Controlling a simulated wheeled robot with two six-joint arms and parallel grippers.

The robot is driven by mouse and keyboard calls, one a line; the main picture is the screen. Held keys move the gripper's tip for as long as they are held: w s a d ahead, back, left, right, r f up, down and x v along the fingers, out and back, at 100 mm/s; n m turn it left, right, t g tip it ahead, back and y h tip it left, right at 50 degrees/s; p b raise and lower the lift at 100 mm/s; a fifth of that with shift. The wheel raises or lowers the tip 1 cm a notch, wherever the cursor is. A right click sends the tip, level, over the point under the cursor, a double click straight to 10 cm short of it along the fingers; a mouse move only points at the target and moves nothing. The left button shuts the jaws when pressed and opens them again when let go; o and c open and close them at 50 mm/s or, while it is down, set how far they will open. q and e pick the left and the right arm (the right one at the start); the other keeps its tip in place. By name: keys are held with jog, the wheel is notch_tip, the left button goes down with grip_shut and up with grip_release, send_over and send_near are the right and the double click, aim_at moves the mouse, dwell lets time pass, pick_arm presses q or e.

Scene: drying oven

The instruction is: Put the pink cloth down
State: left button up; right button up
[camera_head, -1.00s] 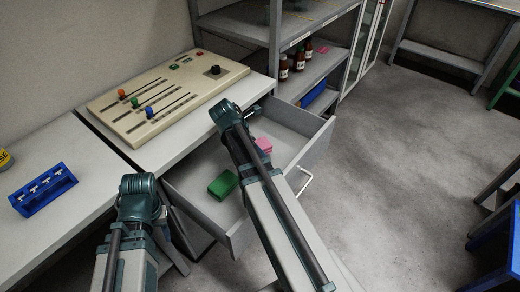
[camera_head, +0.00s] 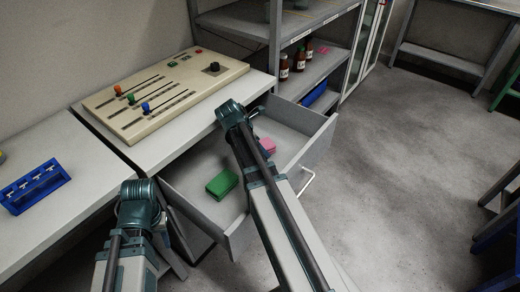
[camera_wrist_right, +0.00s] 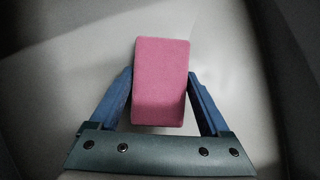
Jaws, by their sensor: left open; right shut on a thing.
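The pink cloth (camera_head: 267,146), a small block-like pad, is in the open drawer (camera_head: 290,114) in the head view, partly behind my right arm. In the right wrist view, the pink cloth (camera_wrist_right: 161,84) sits between the two blue fingers of my right gripper (camera_wrist_right: 160,92), which is shut on it. A plain pale surface lies behind it; I cannot tell whether the cloth touches it. My left gripper (camera_head: 172,255) is low at the left, in front of the drawer, mostly hidden by its own arm; it is open and apart from the cloth.
A green block (camera_head: 222,183) lies in the drawer, left of the cloth. A control panel (camera_head: 150,118) with sliders is on the bench above. A blue rack (camera_head: 35,187) stands on the left bench. Shelves with bottles (camera_head: 300,60) stand behind.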

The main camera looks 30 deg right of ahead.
jog(key=shift+f, duration=0.2)
jog(key=o, duration=0.9)
jog(key=shift+r, duration=0.1)
jog(key=shift+a+r+p, duration=0.15)
jog(key=shift+r+p, duration=0.15)
jog(key=shift+r, duration=0.1)
jog(key=p+v, duration=0.5)
jog(key=shift+r, duration=0.4)
jog(key=shift+a+r+p, duration=0.45)
jog(key=shift+p, duration=0.05)
